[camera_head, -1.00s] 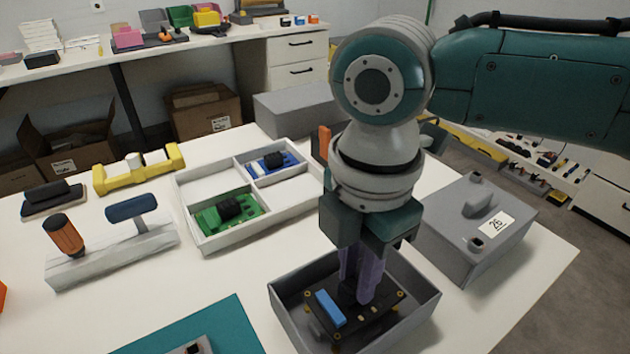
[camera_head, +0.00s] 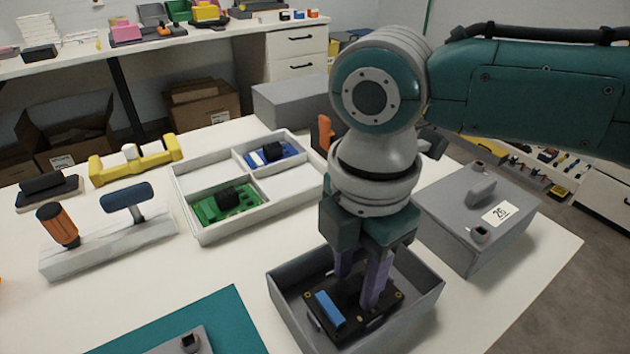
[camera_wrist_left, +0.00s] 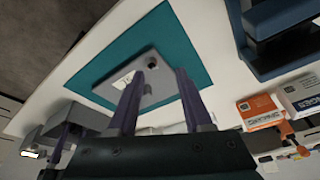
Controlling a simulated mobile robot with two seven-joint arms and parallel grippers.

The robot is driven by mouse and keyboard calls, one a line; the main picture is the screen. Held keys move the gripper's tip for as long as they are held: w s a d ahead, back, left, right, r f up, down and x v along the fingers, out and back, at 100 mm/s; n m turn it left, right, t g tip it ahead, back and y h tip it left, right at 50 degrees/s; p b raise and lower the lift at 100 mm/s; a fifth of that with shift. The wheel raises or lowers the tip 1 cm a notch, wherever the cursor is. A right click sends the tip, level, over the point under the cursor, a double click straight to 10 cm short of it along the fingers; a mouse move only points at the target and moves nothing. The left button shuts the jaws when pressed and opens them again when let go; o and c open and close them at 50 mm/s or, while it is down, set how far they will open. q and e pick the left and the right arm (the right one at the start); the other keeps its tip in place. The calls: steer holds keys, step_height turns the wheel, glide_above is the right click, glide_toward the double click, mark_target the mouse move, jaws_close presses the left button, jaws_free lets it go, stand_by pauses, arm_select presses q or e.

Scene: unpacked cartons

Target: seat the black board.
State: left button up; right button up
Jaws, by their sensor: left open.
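The black board (camera_head: 358,320), with a blue block on it and gold corner spots, lies inside the open grey box (camera_head: 415,320) at the front right of the table. It looks about level, low between the walls. Whether every corner rests on its post cannot be seen. My right gripper (camera_head: 357,290) points down into the box. Its purple fingers are apart, open around the dark part on the board, with a visible gap. My left gripper (camera_wrist_left: 160,75) is open and empty in the left wrist view, above a grey lid plate (camera_wrist_left: 140,82) on a teal mat (camera_wrist_left: 190,60).
A grey box labelled 26 (camera_head: 475,225) stands right of the open box. A white divided tray (camera_head: 205,235) holds a green board and a blue board. A screwdriver stand (camera_head: 110,250) and a yellow tool (camera_head: 135,160) are at the left.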

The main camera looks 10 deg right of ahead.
steer(key=shift+o, duration=0.9)
arm_select(q)
step_height(320, 180, up, 2)
steer(key=shift+r+p, duration=0.15)
steer(key=shift+p, duration=1)
arm_select(e)
step_height(320, 180, up, 10)
